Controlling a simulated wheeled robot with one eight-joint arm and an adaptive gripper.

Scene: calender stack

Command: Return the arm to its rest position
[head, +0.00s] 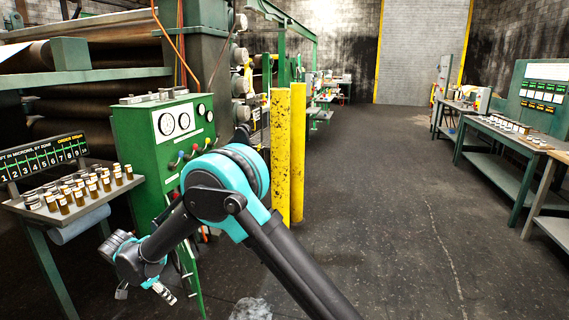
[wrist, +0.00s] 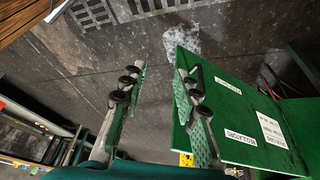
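My arm reaches from the bottom of the head view up to a teal elbow and bends down to the left. My gripper (head: 143,291) hangs low at the lower left, below the small table of bottles and in front of the green gauge cabinet (head: 174,143). In the wrist view my gripper (wrist: 157,85) has its two fingers well apart with nothing between them. Dark floor shows beyond the fingers. A green panel with white labels (wrist: 240,120) lies close beside the right finger; I cannot tell whether they touch.
A small table (head: 75,212) with several brown bottles (head: 92,188) stands left of the arm. Yellow posts (head: 281,155) stand behind the elbow. Benches (head: 503,142) line the right side. The floor aisle (head: 390,190) between is clear.

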